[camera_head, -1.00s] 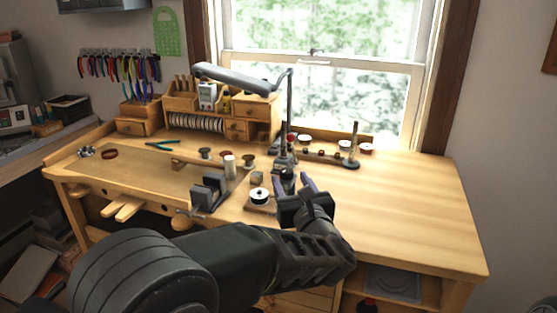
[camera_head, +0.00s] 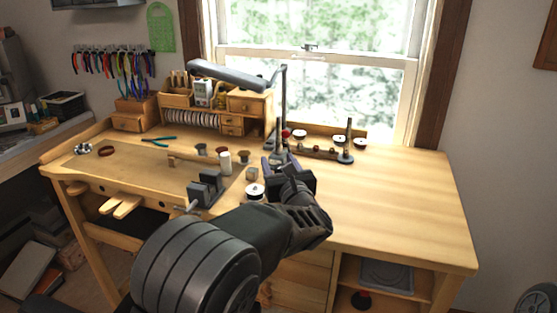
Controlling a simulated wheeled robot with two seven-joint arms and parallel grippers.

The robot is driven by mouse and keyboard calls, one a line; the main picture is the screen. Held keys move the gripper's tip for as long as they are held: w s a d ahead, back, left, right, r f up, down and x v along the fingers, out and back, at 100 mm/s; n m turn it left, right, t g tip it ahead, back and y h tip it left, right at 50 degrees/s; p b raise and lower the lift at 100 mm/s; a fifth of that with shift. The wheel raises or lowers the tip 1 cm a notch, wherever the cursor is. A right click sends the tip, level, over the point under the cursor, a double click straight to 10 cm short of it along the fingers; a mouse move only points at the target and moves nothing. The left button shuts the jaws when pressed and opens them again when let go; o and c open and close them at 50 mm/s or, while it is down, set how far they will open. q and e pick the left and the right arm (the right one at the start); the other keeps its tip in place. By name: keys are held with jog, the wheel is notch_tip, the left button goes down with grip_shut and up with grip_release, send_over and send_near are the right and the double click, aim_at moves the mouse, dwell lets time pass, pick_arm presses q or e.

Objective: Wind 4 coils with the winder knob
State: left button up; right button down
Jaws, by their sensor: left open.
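A grey device with two upright blocks (camera_head: 205,188) stands near the front of the bench and looks like the winder. A thin rod (camera_head: 187,208) sticks out at its left front; I cannot make out a knob clearly. A white-topped spool (camera_head: 255,190) sits to its right, partly hidden by my arm. My left gripper (camera_head: 277,163) is open and empty, right of the device and just beyond that spool, with its fingers pointing toward the lamp base. Its height above the bench is hard to tell. My right gripper is not in view.
A lamp (camera_head: 283,95) stands behind my left gripper. A spool rack (camera_head: 318,152) is to its right. A small wooden cube (camera_head: 252,174) and several spools (camera_head: 225,160) are to its left. Wooden drawers (camera_head: 248,103) stand behind. The right side of the bench (camera_head: 405,195) is clear.

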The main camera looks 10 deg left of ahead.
pick_arm(q)
jog(key=shift+w, duration=0.15)
jog(key=shift+c, duration=0.3)
grip_shut()
